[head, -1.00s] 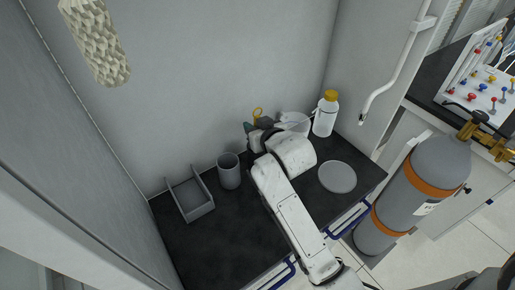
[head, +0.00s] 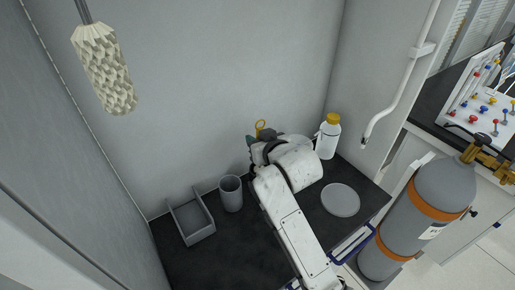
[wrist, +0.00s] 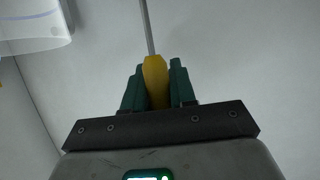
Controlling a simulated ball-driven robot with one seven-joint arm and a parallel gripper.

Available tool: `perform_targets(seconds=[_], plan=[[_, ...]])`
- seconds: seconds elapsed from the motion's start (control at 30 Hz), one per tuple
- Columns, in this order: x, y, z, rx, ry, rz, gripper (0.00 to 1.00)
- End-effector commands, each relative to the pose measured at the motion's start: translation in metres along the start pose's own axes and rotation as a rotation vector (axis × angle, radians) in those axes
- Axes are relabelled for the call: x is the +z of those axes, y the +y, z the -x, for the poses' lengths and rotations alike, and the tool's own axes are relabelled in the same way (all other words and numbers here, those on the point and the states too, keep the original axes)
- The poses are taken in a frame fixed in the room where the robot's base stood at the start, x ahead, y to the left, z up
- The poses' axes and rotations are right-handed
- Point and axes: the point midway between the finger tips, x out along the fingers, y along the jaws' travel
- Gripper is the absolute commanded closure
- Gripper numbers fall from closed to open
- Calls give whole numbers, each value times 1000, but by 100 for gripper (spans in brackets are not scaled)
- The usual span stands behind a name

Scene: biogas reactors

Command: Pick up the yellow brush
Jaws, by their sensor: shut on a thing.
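The yellow brush shows in the wrist view as a yellow handle (wrist: 155,80) with a thin grey shaft running up out of the picture. My gripper (wrist: 156,78) has its green fingers closed on both sides of this handle. In the head view the brush's yellow loop end (head: 261,127) sticks up above my gripper (head: 250,142), near the back wall. The bristle end is not visible. My wrist and forearm hide most of the brush and what lies below it.
A grey open tray (head: 190,222) and a grey cup (head: 231,193) stand left of my arm on the black worktop. A yellow-capped bottle (head: 328,140) and a round grey disc (head: 340,199) are on the right. A translucent vessel (wrist: 35,25) shows in the wrist view.

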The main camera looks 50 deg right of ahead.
Motion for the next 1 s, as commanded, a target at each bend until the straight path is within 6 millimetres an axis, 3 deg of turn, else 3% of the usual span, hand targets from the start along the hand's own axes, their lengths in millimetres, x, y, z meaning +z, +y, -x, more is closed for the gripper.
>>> perform_targets(seconds=[0.4,0.6,1.0], plan=[[-85,0,34,0,8,0,100],[-117,0,48,0,5,0,100],[-134,0,56,1,0,1,100]])
